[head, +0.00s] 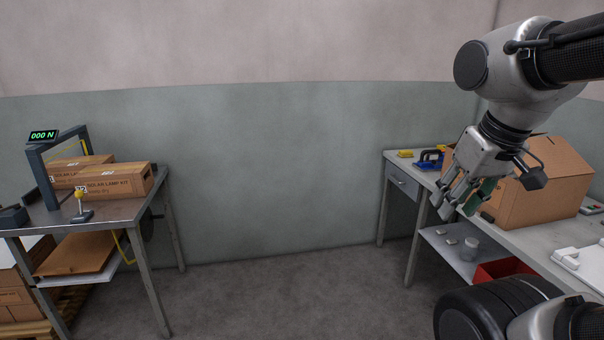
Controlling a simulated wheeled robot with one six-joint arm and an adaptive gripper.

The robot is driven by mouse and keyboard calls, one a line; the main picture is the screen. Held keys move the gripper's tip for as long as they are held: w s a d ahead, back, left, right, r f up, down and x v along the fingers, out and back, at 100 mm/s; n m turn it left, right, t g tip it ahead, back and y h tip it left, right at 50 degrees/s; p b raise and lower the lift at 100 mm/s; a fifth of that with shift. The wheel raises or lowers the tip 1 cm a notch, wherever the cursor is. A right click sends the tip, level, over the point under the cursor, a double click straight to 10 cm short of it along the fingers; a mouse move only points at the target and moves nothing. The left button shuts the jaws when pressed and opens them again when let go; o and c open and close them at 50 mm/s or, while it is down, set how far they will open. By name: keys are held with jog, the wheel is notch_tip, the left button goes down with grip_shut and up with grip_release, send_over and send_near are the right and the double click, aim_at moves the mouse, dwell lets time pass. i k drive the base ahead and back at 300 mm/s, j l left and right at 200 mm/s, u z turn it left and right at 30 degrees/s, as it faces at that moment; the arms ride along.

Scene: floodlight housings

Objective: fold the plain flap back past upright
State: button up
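A large brown cardboard box (556,178) stands on the bench at the right. Its top looks covered, with a small dark mark near the far edge. I cannot tell which part of it is the plain flap or how far that flap is turned. My gripper (453,207) is left of the box, in front of the bench's left end, pointing down. Its fingers look apart, with nothing seen between them. My gripper and wrist hide the box's left end.
The right bench (402,165) also holds a yellow block (405,153), a blue item (430,158) and a white item (582,262). A red bin (502,270) sits below. Open floor (270,290) lies between.

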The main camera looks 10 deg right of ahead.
aim_at(560, 160)
jog(key=i+z, duration=0.2)
jog(key=i, duration=0.2)
jog(key=i+j+z, duration=0.2)
jog(key=i, duration=0.15)
jog(key=i+j+z, duration=0.1)
jog(key=i+z, duration=0.15)
jog(key=i, duration=0.15)
jog(key=i+j+z, duration=0.1)
jog(key=i+z, duration=0.15)
jog(key=z, duration=0.2)
jog(key=i+j+z, duration=0.2)
jog(key=z, duration=0.2)
jog(key=i+j+z, duration=0.25)
jog(key=z, duration=0.2)
jog(key=i+j+z, duration=0.2)
jog(key=j+z, duration=0.2)
jog(key=j, duration=0.35)
jog(key=k+j+z, duration=0.15)
jog(key=j, duration=0.2)
jog(key=k+j, duration=0.1)
jog(key=j, duration=0.2)
jog(key=k+j, duration=0.15)
jog(key=j, duration=0.15)
